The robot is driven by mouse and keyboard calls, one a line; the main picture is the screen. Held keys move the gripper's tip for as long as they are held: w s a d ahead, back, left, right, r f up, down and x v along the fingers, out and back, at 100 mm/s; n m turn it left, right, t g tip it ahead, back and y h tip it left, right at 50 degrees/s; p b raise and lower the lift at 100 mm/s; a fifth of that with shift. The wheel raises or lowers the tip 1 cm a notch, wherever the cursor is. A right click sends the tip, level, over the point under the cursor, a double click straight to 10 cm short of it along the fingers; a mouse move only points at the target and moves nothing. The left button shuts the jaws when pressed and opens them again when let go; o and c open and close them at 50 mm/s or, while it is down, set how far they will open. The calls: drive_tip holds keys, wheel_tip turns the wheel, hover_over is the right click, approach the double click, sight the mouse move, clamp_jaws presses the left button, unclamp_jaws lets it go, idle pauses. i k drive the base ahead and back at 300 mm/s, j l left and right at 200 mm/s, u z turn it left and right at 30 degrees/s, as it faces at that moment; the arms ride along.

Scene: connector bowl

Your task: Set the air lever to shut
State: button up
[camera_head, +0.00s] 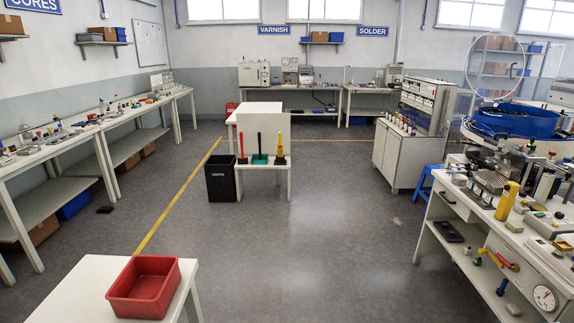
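A small valve-like fitting (497,259) with yellow and red parts is on the front of the right-hand workbench (462,208), below its top. It may be the air lever. At this size I cannot tell which way its handle is turned. A round white gauge (545,297) is on the bench front to the right of it and lower. My gripper is not in view.
A red bin (144,288) sits on a white table at the front left. A black waste bin (221,178) stands by the middle table. A blue stool (428,181) is near the right bench. The grey floor (300,245) between is clear.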

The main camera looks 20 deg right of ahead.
sight(506, 263)
drive_tip(key=i+z, duration=0.2)
drive_tip(key=i, duration=0.7)
drive_tip(key=i+j+z, duration=0.2)
drive_tip(key=i, duration=0.7)
drive_tip(key=i+z, duration=0.1)
drive_tip(key=i, duration=0.65)
drive_tip(key=i+j+z, duration=0.15)
drive_tip(key=i, duration=0.65)
drive_tip(key=z, duration=2.35)
drive_tip(key=j, duration=0.1)
